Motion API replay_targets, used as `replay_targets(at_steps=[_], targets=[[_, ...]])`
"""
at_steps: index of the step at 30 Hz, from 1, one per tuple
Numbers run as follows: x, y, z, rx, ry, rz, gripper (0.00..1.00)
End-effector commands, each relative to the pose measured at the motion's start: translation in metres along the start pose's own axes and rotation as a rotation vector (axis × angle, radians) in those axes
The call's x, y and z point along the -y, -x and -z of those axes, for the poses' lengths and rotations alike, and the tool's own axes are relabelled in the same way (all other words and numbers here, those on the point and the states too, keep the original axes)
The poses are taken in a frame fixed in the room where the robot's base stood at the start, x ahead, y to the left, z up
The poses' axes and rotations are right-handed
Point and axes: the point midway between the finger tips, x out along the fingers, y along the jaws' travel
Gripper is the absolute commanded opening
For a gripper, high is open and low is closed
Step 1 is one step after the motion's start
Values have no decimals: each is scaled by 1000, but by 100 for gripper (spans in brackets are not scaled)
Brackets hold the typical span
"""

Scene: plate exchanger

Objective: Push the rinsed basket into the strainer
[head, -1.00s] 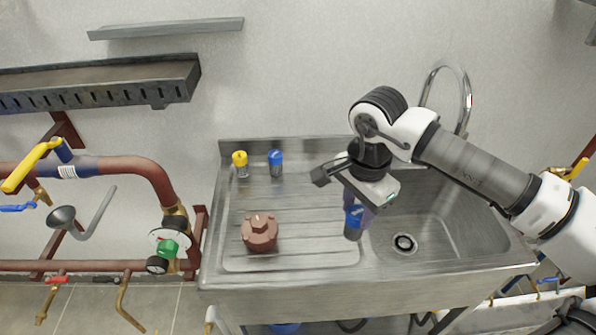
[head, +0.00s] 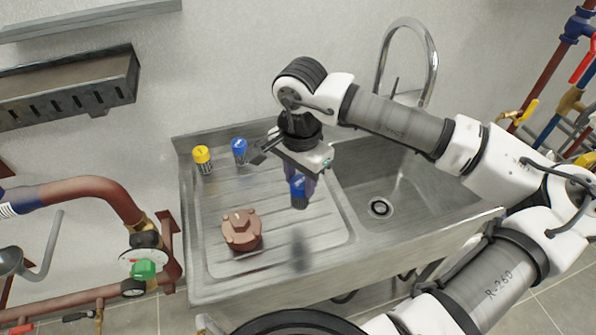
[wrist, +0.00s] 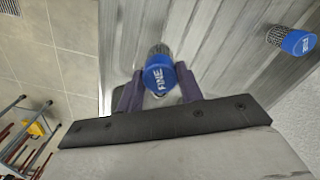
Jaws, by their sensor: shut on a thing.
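The held basket (head: 299,193) has a blue cap and dark mesh below it. My gripper (head: 305,172) is shut on it and holds it above the ribbed drainboard, cap up, right of a brown lobed fitting (head: 241,230). In the wrist view, the purple fingers of my gripper (wrist: 159,76) press both sides of the blue cap (wrist: 159,80), which is marked FINE; mesh shows past it. I cannot pick out the strainer with certainty; the brown fitting on the drainboard has a raised lug on top.
A yellow-capped basket (head: 202,158) and another blue-capped basket (head: 240,150) stand at the drainboard's back; the blue one also shows in the wrist view (wrist: 297,42). The sink basin (head: 405,205) and tap (head: 432,60) are at right. Red piping (head: 95,195) with a gauge runs at left.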

Motion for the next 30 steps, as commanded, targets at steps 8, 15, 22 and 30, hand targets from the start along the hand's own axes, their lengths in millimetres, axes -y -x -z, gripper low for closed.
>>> replay_targets(at_steps=[8,15,22,30], targets=[[0,-37,-1,2,1,0,11],[0,-60,0,1,0,0,11],[0,-71,0,1,0,1,11],[0,-71,0,0,0,0,11]])
